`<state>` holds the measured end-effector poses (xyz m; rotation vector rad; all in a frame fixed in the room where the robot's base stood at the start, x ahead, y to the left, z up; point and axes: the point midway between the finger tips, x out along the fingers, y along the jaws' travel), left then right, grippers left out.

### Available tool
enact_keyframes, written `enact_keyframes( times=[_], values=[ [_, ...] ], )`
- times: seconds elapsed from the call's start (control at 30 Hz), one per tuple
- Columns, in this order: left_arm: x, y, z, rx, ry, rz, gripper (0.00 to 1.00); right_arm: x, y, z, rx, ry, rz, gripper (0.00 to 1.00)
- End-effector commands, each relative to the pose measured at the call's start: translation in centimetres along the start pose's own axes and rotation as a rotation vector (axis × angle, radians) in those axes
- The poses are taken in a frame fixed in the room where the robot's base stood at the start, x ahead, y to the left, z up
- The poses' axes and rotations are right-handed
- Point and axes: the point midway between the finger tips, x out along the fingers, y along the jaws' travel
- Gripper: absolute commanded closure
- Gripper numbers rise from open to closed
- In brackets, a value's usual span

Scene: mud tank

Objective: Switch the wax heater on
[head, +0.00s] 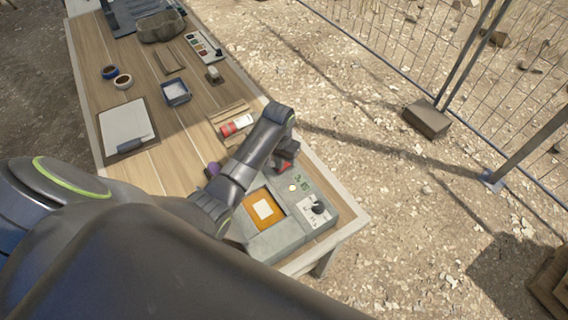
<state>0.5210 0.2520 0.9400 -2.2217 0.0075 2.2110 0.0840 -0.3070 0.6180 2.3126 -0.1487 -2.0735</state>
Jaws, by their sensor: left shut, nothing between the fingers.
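The wax heater (262,243) is a grey box at the near right end of the wooden table, with a square well of orange wax (257,220) and a pale block in it. Its right-hand panel carries a black knob (318,207), a small pale round light or button (292,188) and green markings. A red part (287,166) shows at the panel's far end, partly covered. My left arm reaches across the heater's far left side. My left gripper (286,158) is shut and empty, pointing down over the red part; whether it touches cannot be told. My right gripper is out of view.
A red-and-white item (236,126) lies on a wooden rack beyond the heater. A clipboard (125,127), a blue tray (176,92), tape rolls (123,81) and a stone-like basin (160,27) lie farther along the table. Gravel and a wire fence (470,60) are to the right.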

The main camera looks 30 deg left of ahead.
Motion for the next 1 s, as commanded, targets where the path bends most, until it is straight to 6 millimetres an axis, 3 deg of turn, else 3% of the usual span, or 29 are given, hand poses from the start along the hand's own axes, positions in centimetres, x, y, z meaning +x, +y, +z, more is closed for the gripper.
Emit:
enact_keyframes(
  times=[0.3, 1.0],
  values=[
    [-2.5, 0.0, 0.1, 0.000, -0.003, 0.002, 1.00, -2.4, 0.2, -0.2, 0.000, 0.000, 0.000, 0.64],
    [-6.9, 0.0, 0.1, 0.000, -0.003, 0.001, 1.00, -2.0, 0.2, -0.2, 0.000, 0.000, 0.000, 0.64]
  ],
)
